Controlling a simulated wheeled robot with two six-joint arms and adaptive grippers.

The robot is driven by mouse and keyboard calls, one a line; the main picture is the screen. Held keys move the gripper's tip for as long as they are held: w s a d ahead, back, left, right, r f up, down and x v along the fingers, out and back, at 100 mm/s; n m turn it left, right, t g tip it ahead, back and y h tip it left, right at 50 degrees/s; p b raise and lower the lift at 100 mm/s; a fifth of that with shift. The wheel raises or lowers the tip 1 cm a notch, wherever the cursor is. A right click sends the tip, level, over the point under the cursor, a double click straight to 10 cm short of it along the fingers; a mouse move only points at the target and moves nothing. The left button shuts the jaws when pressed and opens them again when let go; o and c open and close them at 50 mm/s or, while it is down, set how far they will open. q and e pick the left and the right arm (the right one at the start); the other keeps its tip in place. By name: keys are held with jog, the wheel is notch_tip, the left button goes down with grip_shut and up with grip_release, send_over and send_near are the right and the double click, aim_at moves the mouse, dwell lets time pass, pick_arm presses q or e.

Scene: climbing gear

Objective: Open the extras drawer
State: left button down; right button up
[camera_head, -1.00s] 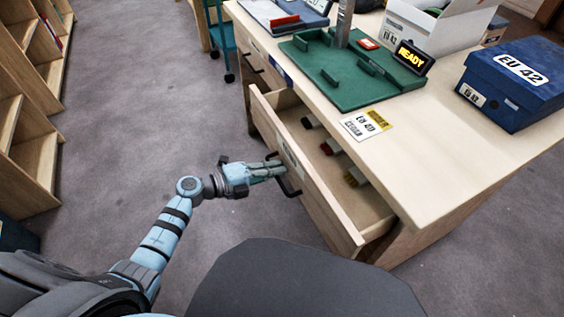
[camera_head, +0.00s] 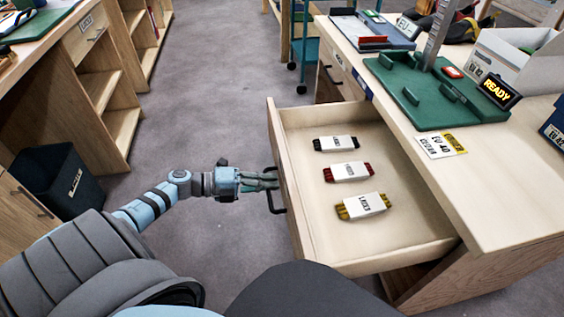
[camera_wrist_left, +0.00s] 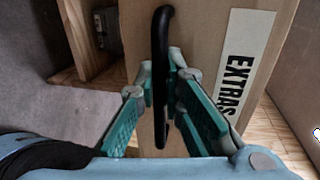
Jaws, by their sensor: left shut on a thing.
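The extras drawer (camera_head: 286,190) is pulled well out of the wooden desk in the head view. Its front carries an EXTRAS label (camera_wrist_left: 243,65) in the left wrist view. Three banded bundles lie inside it: a black one (camera_head: 336,143), a red one (camera_head: 349,171) and a yellow one (camera_head: 363,206). My left gripper (camera_head: 268,180) is at the drawer's front, shut on the black bar handle (camera_wrist_left: 160,70), which stands between its green-padded fingers. My right gripper is not in view.
The desk top (camera_head: 500,190) holds a green measuring board (camera_head: 430,100), a READY display (camera_head: 497,90) and an EU 40 card (camera_head: 440,145). A dark bin (camera_head: 60,185) and wooden shelves (camera_head: 105,90) stand at the left. Grey floor lies open between.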

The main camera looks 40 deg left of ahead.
pick_arm(q)
jog(key=shift+w, duration=0.1)
jog(key=c, duration=2)
grip_release()
jog(key=shift+o, duration=0.2)
jog(key=v, duration=1.2)
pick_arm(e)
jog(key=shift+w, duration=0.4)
pick_arm(q)
jog(key=shift+w, duration=0.1)
